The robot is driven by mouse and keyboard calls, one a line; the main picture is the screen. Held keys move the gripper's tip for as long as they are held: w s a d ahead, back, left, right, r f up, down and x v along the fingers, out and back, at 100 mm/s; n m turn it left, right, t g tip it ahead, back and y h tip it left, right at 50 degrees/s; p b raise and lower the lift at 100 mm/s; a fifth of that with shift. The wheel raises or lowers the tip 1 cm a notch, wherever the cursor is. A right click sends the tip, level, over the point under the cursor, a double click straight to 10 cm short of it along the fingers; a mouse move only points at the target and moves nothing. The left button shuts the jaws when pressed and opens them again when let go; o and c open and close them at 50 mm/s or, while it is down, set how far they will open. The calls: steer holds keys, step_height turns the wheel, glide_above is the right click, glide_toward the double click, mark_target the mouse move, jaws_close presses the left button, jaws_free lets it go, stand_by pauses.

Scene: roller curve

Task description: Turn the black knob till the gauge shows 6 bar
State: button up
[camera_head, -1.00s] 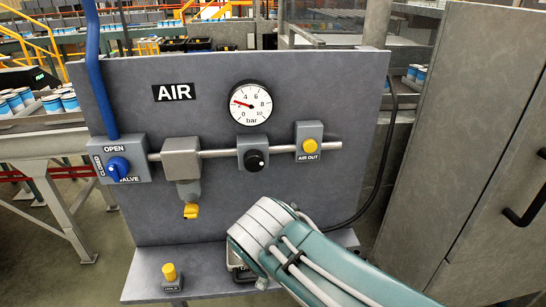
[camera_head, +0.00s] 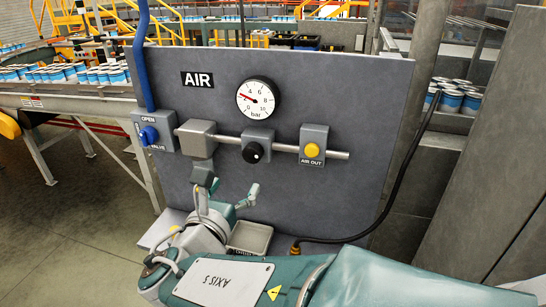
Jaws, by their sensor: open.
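The black knob (camera_head: 253,152) sits on a grey block on the horizontal pipe of the AIR panel (camera_head: 340,100). The round white gauge (camera_head: 258,99) is above it. Its red needle points left and slightly up, between the 2 and 4 marks. My gripper (camera_head: 230,190) is open and empty in front of the panel's lower left part. It is below and left of the knob and apart from it. The gripper does not cover the knob or gauge.
A blue OPEN valve knob (camera_head: 149,135) is left on the pipe, and a grey filter block (camera_head: 197,138) stands between. A yellow AIR OUT button (camera_head: 312,150) is to the right. A small tray (camera_head: 250,238) lies below the panel. A black hose (camera_head: 385,190) runs down the right side.

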mark_target(250, 157)
steer(key=x, duration=0.9)
steer(key=shift+w+d+f, duration=0.1)
steer(key=shift+w+d, duration=0.1)
steer(key=shift+d, duration=0.1)
steer(key=shift+w+d, duration=0.1)
steer(key=shift+w, duration=0.45)
steer(key=shift+a+f, duration=0.1)
steer(key=shift+a, duration=0.85)
steer(key=shift+d, duration=0.35)
steer(key=c, duration=0.9)
steer(key=shift+d, duration=0.25)
steer(key=shift+c, duration=1.2)
steer(key=shift+a, duration=0.15)
